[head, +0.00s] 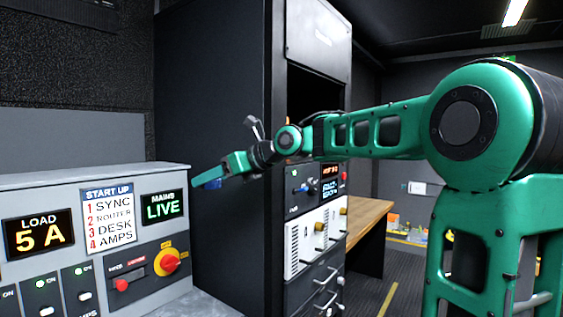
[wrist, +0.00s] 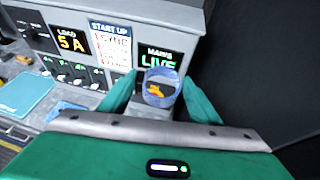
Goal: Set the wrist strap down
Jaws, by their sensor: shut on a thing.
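The wrist strap (wrist: 177,76) is a blue loop between the two green fingers of my gripper (wrist: 158,98) in the wrist view. In the head view my gripper (head: 208,178) shows from the side, with the blue strap (head: 207,176) at its fingertips. The gripper is shut on the strap and holds it in the air before the right end of the control panel. Something orange shows through the loop. A light blue mat (wrist: 22,96) lies on the grey bench at the left of the wrist view.
A tall dark rack (head: 215,120) stands close to the gripper's right. A wooden desk (head: 368,218) is farther back. A smaller blue item (wrist: 62,107) lies on the bench.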

